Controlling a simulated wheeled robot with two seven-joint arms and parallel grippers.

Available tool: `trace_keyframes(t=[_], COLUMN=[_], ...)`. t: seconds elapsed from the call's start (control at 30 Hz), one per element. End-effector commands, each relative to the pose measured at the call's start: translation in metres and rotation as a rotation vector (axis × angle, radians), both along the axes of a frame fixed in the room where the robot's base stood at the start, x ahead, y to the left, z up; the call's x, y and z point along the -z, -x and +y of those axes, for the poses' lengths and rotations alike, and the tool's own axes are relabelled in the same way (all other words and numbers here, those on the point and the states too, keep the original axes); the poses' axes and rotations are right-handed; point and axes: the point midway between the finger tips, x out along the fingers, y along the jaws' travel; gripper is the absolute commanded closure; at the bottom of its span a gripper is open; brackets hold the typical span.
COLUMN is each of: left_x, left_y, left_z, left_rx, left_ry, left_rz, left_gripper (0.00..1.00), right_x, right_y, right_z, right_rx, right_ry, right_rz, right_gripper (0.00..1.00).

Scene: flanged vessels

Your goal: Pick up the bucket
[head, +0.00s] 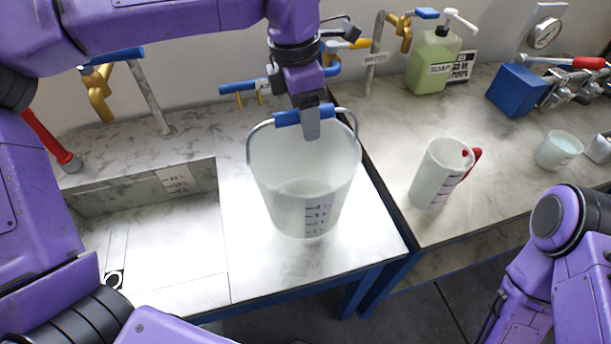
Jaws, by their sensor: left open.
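The bucket (303,190) is white and translucent, with dark volume marks on its front. It stands upright on the marble-topped table, right of the sink. Its wire handle is raised and has a blue grip (288,118). My left gripper (309,128) points down over the bucket at the blue grip, with one finger visible in front of it. It is open; the other finger is hidden, and I cannot tell whether the fingers touch the grip. My right arm shows at the lower right, but its gripper is out of view.
A sink (160,245) lies left of the bucket. On the right counter stand a white jug (437,175) with a red handle, a green soap bottle (433,62), a blue block (519,90) and a small beaker (558,150). Taps line the wall. A gap separates the two tables.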

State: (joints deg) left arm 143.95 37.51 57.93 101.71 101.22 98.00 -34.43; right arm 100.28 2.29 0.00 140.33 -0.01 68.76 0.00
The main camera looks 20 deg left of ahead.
Motion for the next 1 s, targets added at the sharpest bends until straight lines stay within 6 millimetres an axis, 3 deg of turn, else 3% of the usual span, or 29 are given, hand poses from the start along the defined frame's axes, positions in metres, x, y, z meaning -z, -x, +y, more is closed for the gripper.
trace_keyframes(t=[0.87, 1.0], left_x=[0.0036, 0.0036], left_y=[0.0005, 0.0005], left_z=[-0.0002, -0.0002], left_rx=[0.0, 0.001], left_ry=[0.001, 0.0], left_rz=[-0.003, -0.003], left_gripper=[0.44, 0.9], right_x=[-0.0012, -0.0011], right_y=[0.0005, 0.0005], right_z=[0.0, 0.0001], right_rx=[0.0, 0.0], right_ry=[0.0, -0.001], right_rz=[0.001, 0.001], right_gripper=[0.57, 0.57])
